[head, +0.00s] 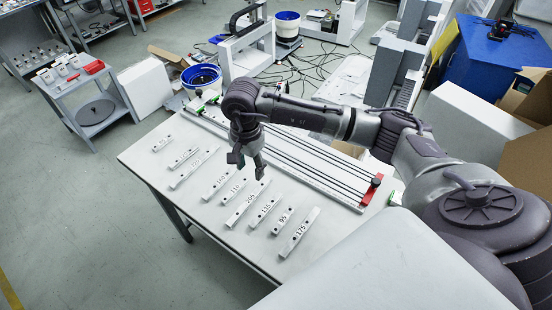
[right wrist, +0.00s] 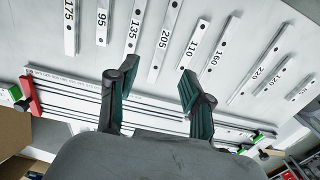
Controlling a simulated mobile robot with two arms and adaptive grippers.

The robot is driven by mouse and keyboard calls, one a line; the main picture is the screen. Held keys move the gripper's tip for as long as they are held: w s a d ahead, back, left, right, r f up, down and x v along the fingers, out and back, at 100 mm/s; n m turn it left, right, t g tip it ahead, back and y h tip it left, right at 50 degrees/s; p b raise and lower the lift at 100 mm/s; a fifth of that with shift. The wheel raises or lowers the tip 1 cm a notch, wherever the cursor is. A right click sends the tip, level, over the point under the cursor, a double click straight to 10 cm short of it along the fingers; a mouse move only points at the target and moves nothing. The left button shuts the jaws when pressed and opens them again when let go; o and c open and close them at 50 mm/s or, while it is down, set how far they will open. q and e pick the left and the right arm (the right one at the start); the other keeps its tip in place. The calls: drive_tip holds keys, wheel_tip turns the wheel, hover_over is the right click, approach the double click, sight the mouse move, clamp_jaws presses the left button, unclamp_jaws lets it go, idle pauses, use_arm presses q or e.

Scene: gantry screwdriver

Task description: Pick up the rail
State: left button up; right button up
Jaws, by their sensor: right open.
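Several short pale rails with printed numbers lie in a row on the white table (head: 150,175). They include the 175 rail (head: 299,233), the 95 rail (head: 283,220), the 135 rail (head: 265,211) and the 205 rail (head: 241,211). In the right wrist view the 205 rail (right wrist: 165,42) and the 110 rail (right wrist: 194,42) lie beyond the fingers. My right gripper (head: 248,166) is open and empty, above the table between the row and the long rail fixture. Its spread dark fingers also show in the right wrist view (right wrist: 150,82). My left gripper is out of view.
A long fixture of parallel bars (head: 325,181) with a red end block (head: 371,189) lies along the table behind the short rails; my right arm partly covers it. A blue-rimmed bucket (head: 201,77), a grey cart (head: 88,105) and loose cables stand behind. The table's front left strip is clear.

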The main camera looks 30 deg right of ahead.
drive_tip(key=f, duration=0.1)
drive_tip(key=p, duration=0.1)
hover_over(250, 199)
drive_tip(key=f, duration=0.6)
drive_tip(key=shift+w+a+f, duration=0.1)
drive_tip(key=shift+w+a, duration=0.1)
drive_tip(key=shift+a, duration=0.1)
drive_tip(key=shift+s+d+f+p, duration=0.1)
drive_tip(key=shift+d+f+p, duration=0.1)
drive_tip(key=shift+f, duration=0.3)
drive_tip(key=shift+s+d+f+p, duration=0.1)
drive_tip(key=shift+f+p, duration=0.1)
drive_tip(key=shift+f, duration=0.25)
wheel_tip(250, 199, down, 4)
drive_tip(key=shift+r+p, duration=0.2)
drive_tip(key=shift+p, duration=0.35)
drive_tip(key=shift+f, duration=0.4)
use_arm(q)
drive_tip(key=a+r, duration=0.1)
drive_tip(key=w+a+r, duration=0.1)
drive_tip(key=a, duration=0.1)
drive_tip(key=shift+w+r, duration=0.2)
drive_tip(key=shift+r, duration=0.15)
use_arm(e)
drive_tip(key=shift+c, duration=0.2)
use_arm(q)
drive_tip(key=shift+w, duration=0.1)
use_arm(e)
clamp_jaws()
